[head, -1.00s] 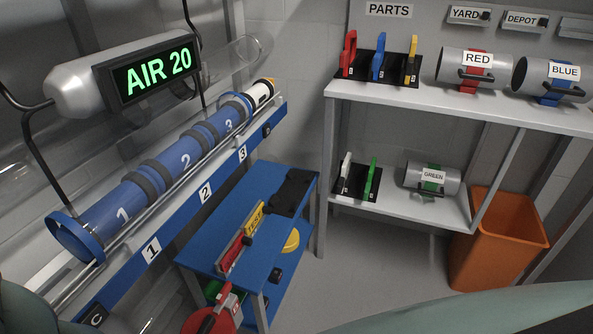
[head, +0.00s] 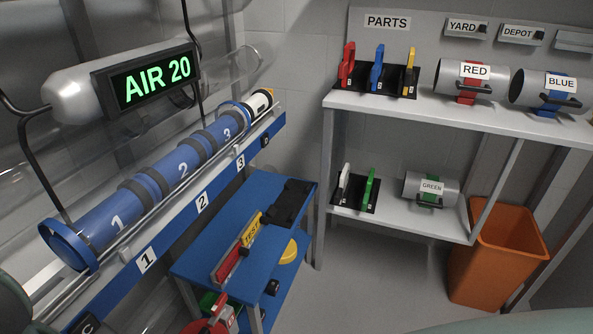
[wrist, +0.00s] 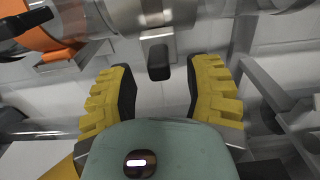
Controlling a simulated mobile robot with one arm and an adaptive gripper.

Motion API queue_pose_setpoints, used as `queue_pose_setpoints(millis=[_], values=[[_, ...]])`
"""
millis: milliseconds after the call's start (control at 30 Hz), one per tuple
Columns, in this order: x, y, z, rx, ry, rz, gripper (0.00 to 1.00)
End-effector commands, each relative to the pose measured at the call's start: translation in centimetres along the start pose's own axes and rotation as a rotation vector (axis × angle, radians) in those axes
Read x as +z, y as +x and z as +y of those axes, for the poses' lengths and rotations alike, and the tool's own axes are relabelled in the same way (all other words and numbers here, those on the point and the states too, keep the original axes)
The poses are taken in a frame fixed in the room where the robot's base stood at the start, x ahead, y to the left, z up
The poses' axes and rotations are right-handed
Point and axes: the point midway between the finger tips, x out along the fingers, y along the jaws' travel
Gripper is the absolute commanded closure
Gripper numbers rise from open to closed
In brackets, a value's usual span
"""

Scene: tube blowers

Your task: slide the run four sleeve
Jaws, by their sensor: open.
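In the wrist view my gripper (wrist: 160,78) is open, with a yellow finger on each side. A black knob (wrist: 158,62) shows between the fingertips, with a gap on both sides. The knob hangs from a metal bracket below a silver sleeve (wrist: 160,22) on a tube at the top of the view. I see no number there, so I cannot tell which run it is. An orange part (wrist: 58,48) is at the left of the tube. My gripper is not in the head view, where a blue tube run (head: 165,172) shows 1, 2 and 3.
A display (head: 152,80) reads AIR 20. A blue bench (head: 215,235) stands below the run. The shelf (head: 440,110) carries the red tube (head: 475,78) and blue tube (head: 548,85), with the green tube (head: 432,190) lower. An orange bin (head: 498,270) stands at right.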

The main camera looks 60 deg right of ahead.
Motion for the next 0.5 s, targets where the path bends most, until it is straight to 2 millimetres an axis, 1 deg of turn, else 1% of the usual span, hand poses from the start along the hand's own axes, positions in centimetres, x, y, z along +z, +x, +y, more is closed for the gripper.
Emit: queue_pose_setpoints(millis=[33,200,500], values=[[0.0,0.8,-0.1,-0.005,0.000,0.000,0.50],[-0.1,1.9,-0.1,-0.004,-0.001,0.002,0.50],[-0.1,2.3,-0.2,-0.005,-0.002,0.002,0.50]])
